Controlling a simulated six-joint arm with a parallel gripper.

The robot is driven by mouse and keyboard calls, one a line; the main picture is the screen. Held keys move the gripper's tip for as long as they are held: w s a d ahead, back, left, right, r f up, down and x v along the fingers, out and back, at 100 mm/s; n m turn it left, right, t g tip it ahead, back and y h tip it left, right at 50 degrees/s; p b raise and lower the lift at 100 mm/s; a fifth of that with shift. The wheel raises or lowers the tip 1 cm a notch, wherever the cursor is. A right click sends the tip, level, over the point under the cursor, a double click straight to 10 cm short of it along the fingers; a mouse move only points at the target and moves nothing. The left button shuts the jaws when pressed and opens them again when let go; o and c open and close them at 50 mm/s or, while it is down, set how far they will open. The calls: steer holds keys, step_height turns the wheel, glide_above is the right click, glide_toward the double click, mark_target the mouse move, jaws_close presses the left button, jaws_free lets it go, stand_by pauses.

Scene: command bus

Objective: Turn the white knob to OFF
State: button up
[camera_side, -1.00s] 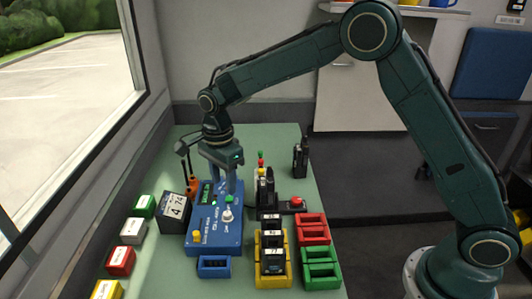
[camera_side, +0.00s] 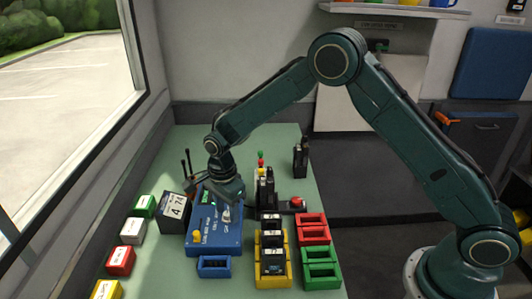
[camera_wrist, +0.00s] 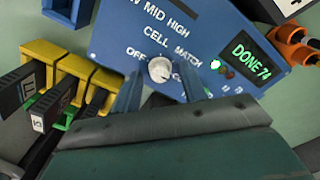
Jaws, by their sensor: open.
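The white knob (camera_wrist: 160,70) is on the blue panel (camera_wrist: 120,35), just right of the OFF label in the wrist view. The direction of its pointer is too small to tell. In the side view the knob (camera_side: 226,215) is partly covered by my gripper (camera_side: 228,206). In the wrist view my gripper (camera_wrist: 160,76) is open, with one finger on each side of the knob. I cannot tell whether either finger touches it. The panel display (camera_wrist: 248,60) reads DONE 74 in green, beside a lit green light (camera_wrist: 215,64).
A yellow knob (camera_side: 195,237) stands at the panel's front left. A yellow rack (camera_side: 259,268) with black modules, a red tray (camera_side: 313,241) and a green tray (camera_side: 321,283) are to the right. A tall black device (camera_side: 265,190) stands close right of the panel.

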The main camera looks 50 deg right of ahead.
jaws_close()
